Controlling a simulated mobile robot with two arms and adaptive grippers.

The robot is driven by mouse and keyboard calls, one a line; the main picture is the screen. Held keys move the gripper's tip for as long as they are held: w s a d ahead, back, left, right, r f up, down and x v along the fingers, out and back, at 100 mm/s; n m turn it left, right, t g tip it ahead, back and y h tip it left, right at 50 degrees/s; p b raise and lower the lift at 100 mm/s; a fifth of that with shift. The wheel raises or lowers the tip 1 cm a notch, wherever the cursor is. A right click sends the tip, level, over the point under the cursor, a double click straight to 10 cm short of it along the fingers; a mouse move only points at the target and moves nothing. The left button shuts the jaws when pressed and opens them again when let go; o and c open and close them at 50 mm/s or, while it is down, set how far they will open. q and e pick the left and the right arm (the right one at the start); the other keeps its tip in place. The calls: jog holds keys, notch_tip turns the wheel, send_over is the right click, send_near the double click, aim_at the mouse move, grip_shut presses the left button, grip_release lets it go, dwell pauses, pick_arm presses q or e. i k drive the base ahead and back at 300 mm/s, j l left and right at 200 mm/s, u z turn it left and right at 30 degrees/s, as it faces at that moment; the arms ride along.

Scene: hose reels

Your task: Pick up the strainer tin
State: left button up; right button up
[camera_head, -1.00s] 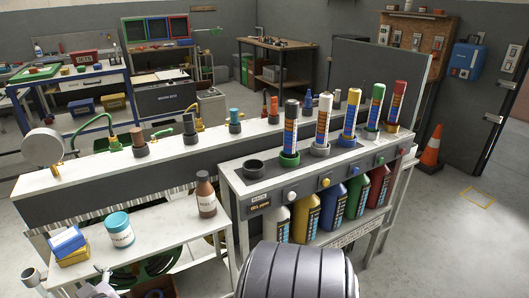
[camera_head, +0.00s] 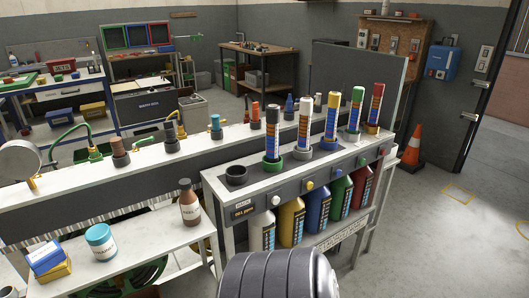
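A short white tin with a teal lid (camera_head: 101,241) stands upright on the low white bench (camera_head: 145,244) at the lower left. It fits the strainer tin, but its label is too small to read surely. Nothing holds it. Neither of my grippers shows in the head view, so their state cannot be seen.
Beside the tin are a blue box (camera_head: 45,257) on a yellow box (camera_head: 54,272) and a brown bottle (camera_head: 189,203). A long raised ledge (camera_head: 70,183) with fittings runs behind. A rack of colored tubes (camera_head: 253,198) stands right. Open floor lies near the cone (camera_head: 412,147).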

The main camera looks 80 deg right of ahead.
aim_at(100, 237)
jog(key=z, duration=1.35)
